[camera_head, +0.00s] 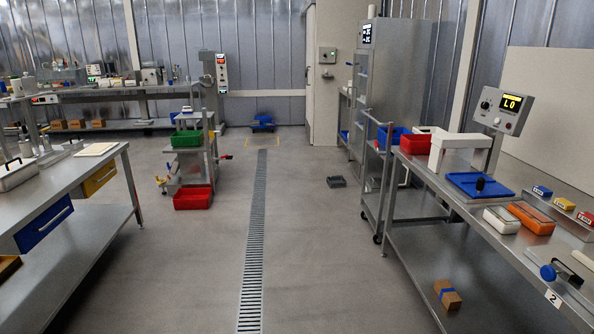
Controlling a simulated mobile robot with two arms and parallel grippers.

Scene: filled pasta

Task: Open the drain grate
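A long, narrow drain grate (257,225) of grey slatted metal runs along the floor, from the bottom edge of the head view towards the back of the room. Its slats look flush with the floor and I see no raised section. A yellow-marked floor patch (264,141) lies at its far end. Neither of my grippers shows in this view.
A steel bench (90,165) stands on the left and another (420,240) on the right. A red crate (194,198) sits on the floor left of the grate. The floor beside the grate is otherwise clear.

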